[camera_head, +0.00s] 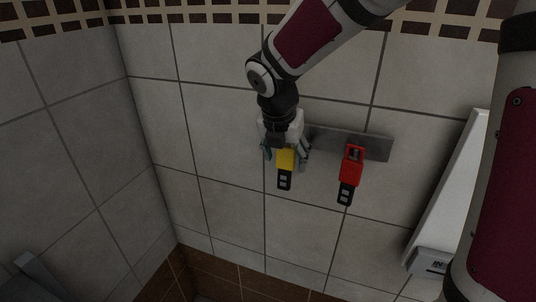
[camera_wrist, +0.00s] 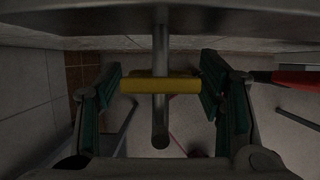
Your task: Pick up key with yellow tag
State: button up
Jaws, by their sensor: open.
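The key with the yellow tag (camera_head: 286,160) hangs in front of a grey wall plate, with its black lower part (camera_head: 285,180) pointing down. In the wrist view the yellow tag (camera_wrist: 180,86) shows edge-on across a metal hook (camera_wrist: 160,125). My gripper (camera_head: 286,154) is at the yellow tag, with one finger on each side of it. The wrist view shows my gripper's fingers (camera_wrist: 162,92) open, with a gap between each finger and the tag. The key's lower part is not clear in the wrist view.
A key with a red tag (camera_head: 351,165) hangs to the right on the same grey plate (camera_head: 378,148); its red edge shows at the right of the wrist view (camera_wrist: 300,79). A white panel (camera_head: 452,190) stands farther right. The tiled wall left of my gripper is clear.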

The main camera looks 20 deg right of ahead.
jog(key=shift+w+d+f, duration=0.1)
jog(key=shift+w+f, duration=0.05)
jog(key=shift+f, duration=0.25)
jog(key=c, duration=1.3)
jog(key=shift+o, duration=0.2)
jog(key=shift+r, duration=0.1)
